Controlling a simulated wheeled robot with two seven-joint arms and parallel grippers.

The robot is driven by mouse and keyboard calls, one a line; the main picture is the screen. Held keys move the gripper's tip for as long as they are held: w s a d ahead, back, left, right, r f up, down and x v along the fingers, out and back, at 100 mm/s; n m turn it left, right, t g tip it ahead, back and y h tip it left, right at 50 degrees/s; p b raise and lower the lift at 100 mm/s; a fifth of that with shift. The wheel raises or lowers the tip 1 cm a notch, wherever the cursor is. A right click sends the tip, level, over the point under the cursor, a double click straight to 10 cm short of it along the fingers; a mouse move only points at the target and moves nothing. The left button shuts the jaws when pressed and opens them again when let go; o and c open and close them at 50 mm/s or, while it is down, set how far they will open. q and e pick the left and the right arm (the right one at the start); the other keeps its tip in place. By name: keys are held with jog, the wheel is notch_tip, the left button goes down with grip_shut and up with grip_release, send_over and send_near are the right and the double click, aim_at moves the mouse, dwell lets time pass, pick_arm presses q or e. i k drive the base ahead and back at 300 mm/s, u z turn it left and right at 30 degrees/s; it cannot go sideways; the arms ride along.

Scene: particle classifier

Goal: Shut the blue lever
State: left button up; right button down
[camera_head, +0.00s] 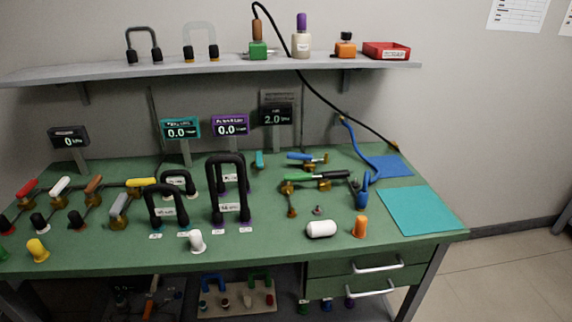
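A blue lever (300,157) with a brass-coloured valve body at its right end lies toward the back of the green bench (270,249), right of centre. The handle runs roughly left to right in the picture. A second blue handle-like part (363,192) stands further right, near the blue hose; I cannot tell exactly what it is. Neither of my grippers is in view.
A green lever (302,178) with a black part sits just in front of the blue lever. Black arches (227,188) stand left. The teal mat (420,210) at right is bare.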

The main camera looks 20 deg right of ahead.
aim_at(309, 157)
jog(key=u, duration=0.55)
jog(key=k, duration=1.25)
jog(key=u, duration=0.1)
jog(key=i, duration=0.45)
jog(key=z, duration=1)
jog(key=i, duration=0.75)
